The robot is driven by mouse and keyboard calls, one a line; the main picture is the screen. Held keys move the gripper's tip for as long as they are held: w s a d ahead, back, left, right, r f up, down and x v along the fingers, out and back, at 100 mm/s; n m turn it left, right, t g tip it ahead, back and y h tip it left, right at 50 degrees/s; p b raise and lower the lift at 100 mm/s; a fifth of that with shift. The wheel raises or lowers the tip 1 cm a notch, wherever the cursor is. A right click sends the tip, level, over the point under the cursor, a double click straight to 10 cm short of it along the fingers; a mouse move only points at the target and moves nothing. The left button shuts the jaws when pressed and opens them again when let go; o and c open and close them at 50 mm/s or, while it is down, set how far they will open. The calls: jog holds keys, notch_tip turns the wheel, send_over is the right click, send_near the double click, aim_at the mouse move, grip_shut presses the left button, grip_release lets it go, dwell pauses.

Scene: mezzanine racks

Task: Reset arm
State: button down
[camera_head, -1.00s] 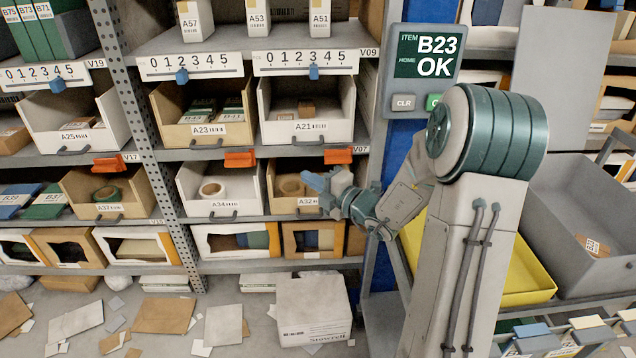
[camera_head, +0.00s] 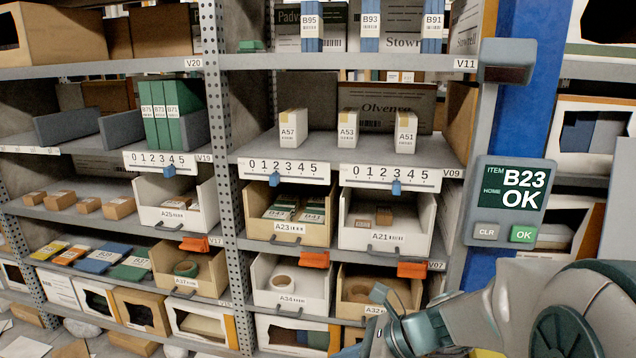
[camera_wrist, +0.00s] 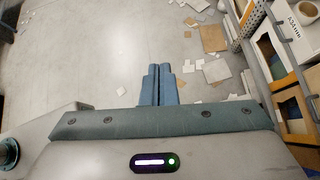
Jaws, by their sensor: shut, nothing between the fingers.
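My gripper (camera_head: 380,300) shows at the lower right of the head view, in front of the bin marked A32 (camera_head: 352,311). In the wrist view its two blue-grey fingers (camera_wrist: 160,84) lie together, shut with nothing between them. That view looks down on the grey floor (camera_wrist: 110,45), with nothing under the fingertips but floor. My arm reaches in from the lower right of the head view, bent at the elbow. A screen (camera_head: 510,190) on the blue post reads ITEM B23, HOME, OK.
Racks of bins fill the head view. Bins A34 (camera_head: 289,300), A23 (camera_head: 290,230) and A21 (camera_head: 388,237) stand close by my gripper. Orange clips (camera_head: 411,270) stick out from the shelf edge. Paper and cardboard scraps (camera_wrist: 213,38) lie on the floor beside the rack.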

jog(key=s+d+r+n+h+p, duration=0.4)
jog(key=s+d+n+h, duration=0.6)
jog(key=n, duration=1.1)
jog(key=shift+d+r+n, duration=0.2)
jog(key=shift+r+n, duration=0.2)
jog(key=shift+r, duration=0.75)
